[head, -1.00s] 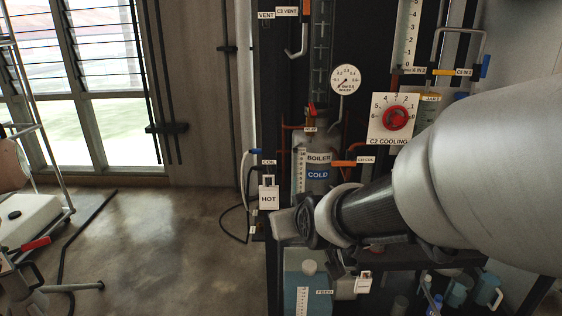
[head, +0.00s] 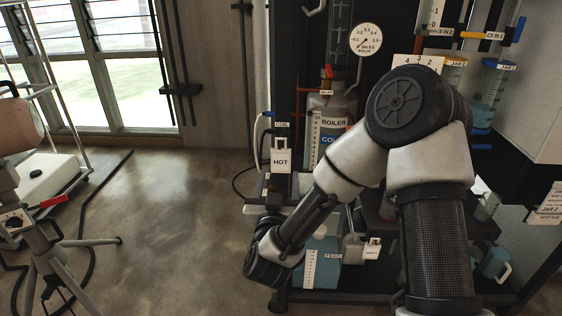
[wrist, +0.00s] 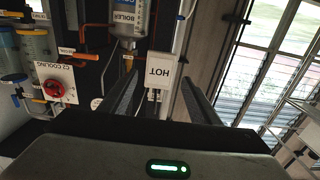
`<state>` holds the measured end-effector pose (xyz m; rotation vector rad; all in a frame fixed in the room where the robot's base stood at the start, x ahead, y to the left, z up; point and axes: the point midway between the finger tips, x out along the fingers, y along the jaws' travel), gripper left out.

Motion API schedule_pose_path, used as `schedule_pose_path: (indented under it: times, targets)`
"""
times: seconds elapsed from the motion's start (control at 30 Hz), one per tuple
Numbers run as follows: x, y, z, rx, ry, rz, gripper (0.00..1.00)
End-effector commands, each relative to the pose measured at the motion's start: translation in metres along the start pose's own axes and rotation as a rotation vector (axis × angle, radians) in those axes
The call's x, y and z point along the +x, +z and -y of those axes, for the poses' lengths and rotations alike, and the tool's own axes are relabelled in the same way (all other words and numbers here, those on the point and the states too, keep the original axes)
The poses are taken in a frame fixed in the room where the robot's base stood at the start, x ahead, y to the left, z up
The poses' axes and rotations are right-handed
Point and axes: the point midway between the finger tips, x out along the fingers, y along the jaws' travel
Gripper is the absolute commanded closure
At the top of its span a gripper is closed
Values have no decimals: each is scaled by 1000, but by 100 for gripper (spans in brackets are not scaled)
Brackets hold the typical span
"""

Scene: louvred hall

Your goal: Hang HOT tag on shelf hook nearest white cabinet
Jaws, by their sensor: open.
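The HOT tag (head: 281,161), a white card with black letters and a slot at its top, hangs upright below the COIL label at the left of the boiler rig. It also shows, upside down, in the wrist view (wrist: 159,73). My gripper (wrist: 161,80) is open, with its two dark fingers either side of the tag in that view. I cannot tell whether they touch it; nothing looks gripped. In the head view my fingertips are not clearly seen. A pale panel (head: 535,115) at the right may be the white cabinet. I cannot make out the shelf hook.
The boiler (head: 334,110) with a partly hidden COLD tag stands behind my arm. A blue FEED tank (head: 322,262) sits low in the rig. A JAR 2 card (head: 548,205) is at far right. A trolley and stand are at left. Floor (head: 175,220) between is clear.

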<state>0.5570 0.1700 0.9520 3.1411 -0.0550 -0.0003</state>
Motion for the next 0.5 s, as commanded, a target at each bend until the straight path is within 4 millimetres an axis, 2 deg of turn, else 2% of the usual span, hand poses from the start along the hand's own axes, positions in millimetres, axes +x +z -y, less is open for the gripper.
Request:
schedule_pose_path:
  times: [0.3, 0.5]
  targets:
    - [45, 1, -1, 0, 1, -3, 44]
    - [68, 1, 0, 0, 0, -2, 44]
